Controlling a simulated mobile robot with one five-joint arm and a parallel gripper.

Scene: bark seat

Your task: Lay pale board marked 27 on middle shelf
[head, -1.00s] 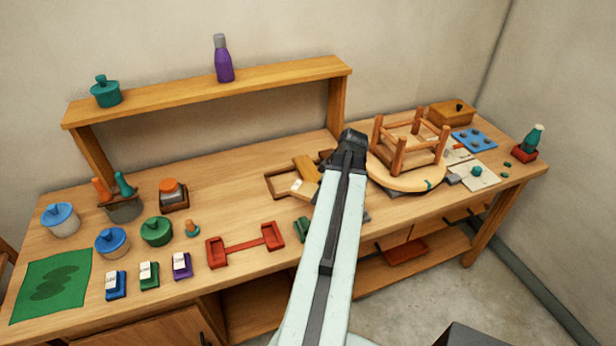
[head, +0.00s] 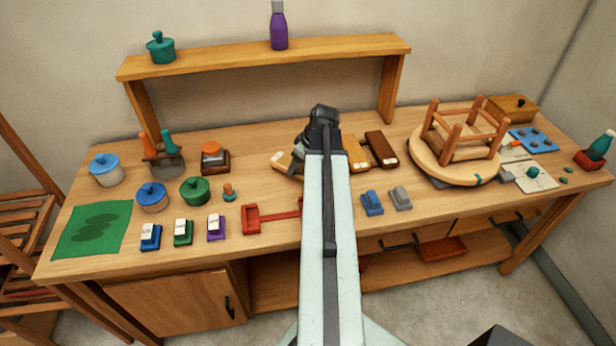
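A pale board (head: 283,161) lies on the workbench just left of my gripper (head: 308,148), partly hidden by it. A light label patch shows on it, but I cannot read a number. My gripper points away from me over the back middle of the bench. Its fingers are dark and mostly hidden, so I cannot tell whether they are open, shut or touching the board. A yellow-brown board (head: 357,154) and a dark brown board (head: 381,149) lie to the right. A wooden rack with slatted shelves (head: 25,246) stands at the left edge, partly out of view.
An upturned stool (head: 462,140) sits on a round board at right. Lidded pots, small blocks and a green mat (head: 94,229) fill the bench's left. A raised ledge (head: 265,58) at the back holds a purple bottle (head: 279,30). A low shelf (head: 470,250) runs under the bench.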

